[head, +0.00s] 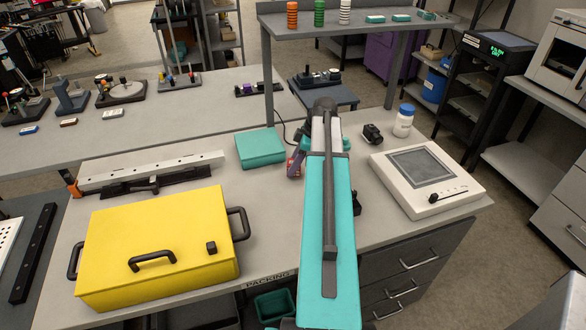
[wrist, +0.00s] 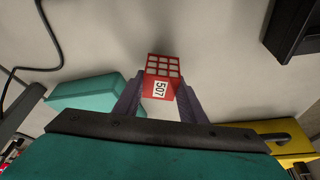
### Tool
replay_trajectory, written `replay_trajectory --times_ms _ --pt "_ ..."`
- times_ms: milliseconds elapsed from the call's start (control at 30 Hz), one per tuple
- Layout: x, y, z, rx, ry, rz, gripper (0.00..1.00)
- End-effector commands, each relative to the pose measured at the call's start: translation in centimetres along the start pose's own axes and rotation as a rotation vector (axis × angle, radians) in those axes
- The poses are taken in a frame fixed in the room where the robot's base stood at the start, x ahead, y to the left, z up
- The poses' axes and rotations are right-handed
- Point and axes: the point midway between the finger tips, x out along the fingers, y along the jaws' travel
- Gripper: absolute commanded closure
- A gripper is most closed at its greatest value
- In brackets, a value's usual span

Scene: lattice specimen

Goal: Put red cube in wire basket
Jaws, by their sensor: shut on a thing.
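The red cube (wrist: 158,86) has a grid of pale square openings on one face and a white label reading 507. It sits between the dark fingers of my gripper (wrist: 160,94) in the wrist view, and the gripper is shut on it. I cannot make out a wire basket in either view.
A teal box (head: 260,147) is close left of my gripper. A yellow case (head: 155,245) with black handles fills the bench's left front. A white device with a screen (head: 428,178), a white jar (head: 404,120) and a small black object (head: 372,134) stand to the right.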

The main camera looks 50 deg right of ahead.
Motion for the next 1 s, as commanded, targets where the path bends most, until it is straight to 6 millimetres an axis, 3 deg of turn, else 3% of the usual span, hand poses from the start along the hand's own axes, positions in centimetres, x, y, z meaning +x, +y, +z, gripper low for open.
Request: replay_trajectory --times_ms 600,1000 --pt "-6.3 0.1 -2.6 0.000 0.000 0.001 0.88" --pt "-7.6 0.0 -3.2 0.000 0.000 0.000 0.88"
